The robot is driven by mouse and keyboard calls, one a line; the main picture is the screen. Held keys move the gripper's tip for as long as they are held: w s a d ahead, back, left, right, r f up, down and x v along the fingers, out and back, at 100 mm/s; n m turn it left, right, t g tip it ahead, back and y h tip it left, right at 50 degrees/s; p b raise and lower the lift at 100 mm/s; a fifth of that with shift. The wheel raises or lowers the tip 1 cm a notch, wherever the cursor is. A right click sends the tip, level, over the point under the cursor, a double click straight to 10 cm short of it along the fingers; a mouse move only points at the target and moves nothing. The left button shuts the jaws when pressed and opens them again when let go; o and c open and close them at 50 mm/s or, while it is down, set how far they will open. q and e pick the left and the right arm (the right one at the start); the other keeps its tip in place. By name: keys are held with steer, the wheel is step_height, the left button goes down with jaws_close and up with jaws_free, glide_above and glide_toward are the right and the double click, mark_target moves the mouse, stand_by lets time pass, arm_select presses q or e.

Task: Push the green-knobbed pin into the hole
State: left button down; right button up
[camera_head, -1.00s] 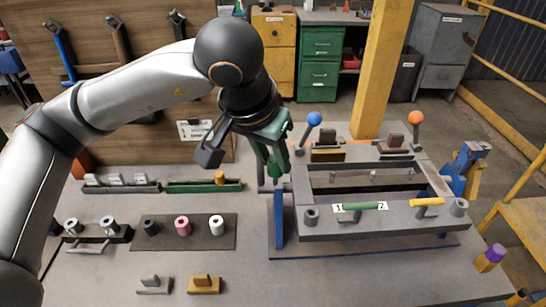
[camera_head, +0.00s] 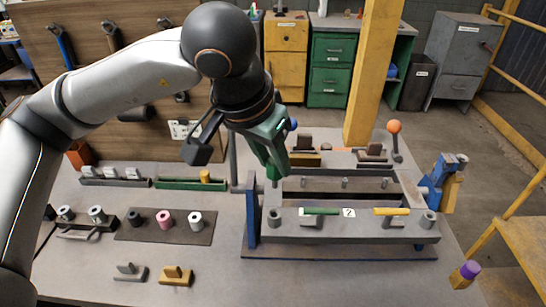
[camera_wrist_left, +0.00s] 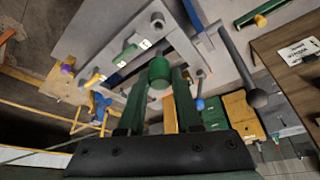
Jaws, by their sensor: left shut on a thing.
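My left gripper (camera_head: 276,168) is shut on the green knob (camera_head: 273,174) of the pin, over the back-left corner of the grey fixture (camera_head: 340,236). In the left wrist view the round green knob (camera_wrist_left: 159,72) sits between the two green fingers. The pin's shaft is hidden below the knob, and the hole under it is not visible. I cannot tell how deep the pin sits. Round bosses show at the fixture's front-left (camera_head: 274,217) and front-right (camera_head: 428,219) corners. My right gripper is not in view.
Green (camera_head: 322,211) and yellow (camera_head: 392,211) handles lie on the fixture's front rail. An orange-knobbed lever (camera_head: 395,130) stands behind right; a blue-knobbed one is mostly hidden by my gripper. A dark mat (camera_head: 140,229) with several rings lies left. The front table is mostly clear.

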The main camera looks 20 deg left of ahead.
mark_target(273, 186)
arm_select(q)
step_height(273, 186, down, 6)
steer(key=b, duration=0.3)
steer(key=shift+r, duration=0.25)
steer(key=shift+f+b, duration=1.95)
steer(key=shift+b, duration=0.3)
stand_by(0.4)
steer(key=c, duration=0.5)
jaws_free()
